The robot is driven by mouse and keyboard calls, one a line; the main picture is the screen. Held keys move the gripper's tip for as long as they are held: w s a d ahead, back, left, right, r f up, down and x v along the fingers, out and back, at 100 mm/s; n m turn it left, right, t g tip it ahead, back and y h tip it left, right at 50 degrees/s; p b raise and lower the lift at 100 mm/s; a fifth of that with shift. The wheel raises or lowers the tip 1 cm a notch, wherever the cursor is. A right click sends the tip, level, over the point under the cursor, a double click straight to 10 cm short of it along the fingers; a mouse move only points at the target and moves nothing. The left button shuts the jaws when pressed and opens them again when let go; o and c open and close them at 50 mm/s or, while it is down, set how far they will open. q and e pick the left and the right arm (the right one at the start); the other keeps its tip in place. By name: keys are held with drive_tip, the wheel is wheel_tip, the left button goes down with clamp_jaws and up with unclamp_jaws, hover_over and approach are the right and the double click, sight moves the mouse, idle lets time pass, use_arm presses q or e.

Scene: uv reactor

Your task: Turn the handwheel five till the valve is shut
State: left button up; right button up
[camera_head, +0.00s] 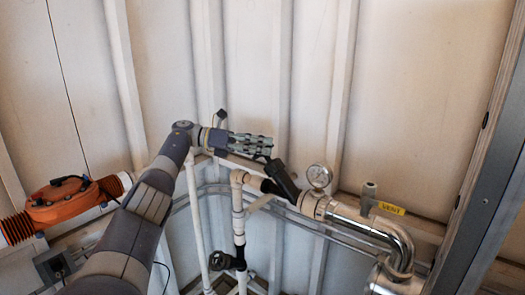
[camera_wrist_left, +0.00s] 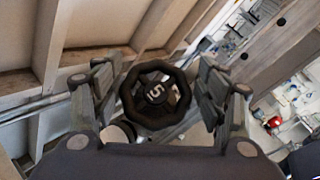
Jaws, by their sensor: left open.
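Handwheel five, a black spoked wheel with a white 5 on its hub, faces my left wrist camera in the left wrist view (camera_wrist_left: 155,93). In the head view the handwheel (camera_head: 282,180) shows nearly edge-on as a dark, tilted shape on the pipe, left of the gauge. My left gripper (camera_head: 266,147) is open, its fingertips close to the upper end of the wheel. In the left wrist view its fingers stand left and right of the wheel. I cannot tell whether they touch it. My right gripper is not in view.
A pressure gauge (camera_head: 319,176) stands just right of the wheel. A shiny bent pipe (camera_head: 398,240) with a yellow tag (camera_head: 391,208) runs further right. A dark lower valve handle (camera_head: 222,261) and an orange housing (camera_head: 62,200) are to the left. A ribbed wall is behind.

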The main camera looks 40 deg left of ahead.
use_arm(q)
drive_tip(key=r, duration=0.4)
drive_tip(key=shift+w+a, duration=0.15)
drive_tip(key=shift+w, duration=0.2)
drive_tip(key=r, duration=0.1)
drive_tip(key=s+r, duration=0.1)
drive_tip(key=r, duration=0.2)
drive_tip(key=shift+s+r, duration=0.25)
drive_tip(key=shift+r, duration=0.25)
drive_tip(key=shift+w+r, duration=0.1)
drive_tip(key=shift+w, duration=0.3)
drive_tip(key=shift+o, duration=0.2)
drive_tip(key=shift+s+r, duration=0.15)
